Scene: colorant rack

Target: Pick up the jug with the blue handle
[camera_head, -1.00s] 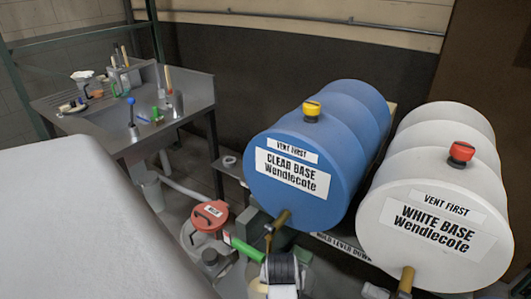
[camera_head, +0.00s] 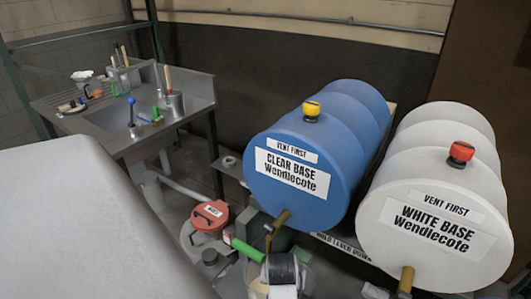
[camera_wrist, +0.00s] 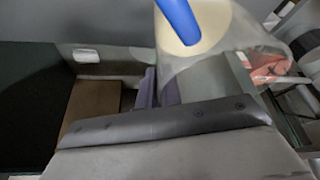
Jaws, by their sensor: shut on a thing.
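The jug (camera_wrist: 225,45) is translucent with cream-coloured contents. It is at the top of the wrist view, and its blue handle (camera_wrist: 178,18) is cut by the top edge. My gripper (camera_wrist: 162,88) shows as greyish fingers just below the handle. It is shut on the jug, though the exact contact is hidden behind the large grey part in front. In the head view, a cream and translucent shape (camera_head: 257,284), which looks like the jug, is at the bottom centre, partly hidden by a dark rounded part with a pale block. The fingertips cannot be seen there.
A metal sink table (camera_head: 95,118) holding several tools is at the back left.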

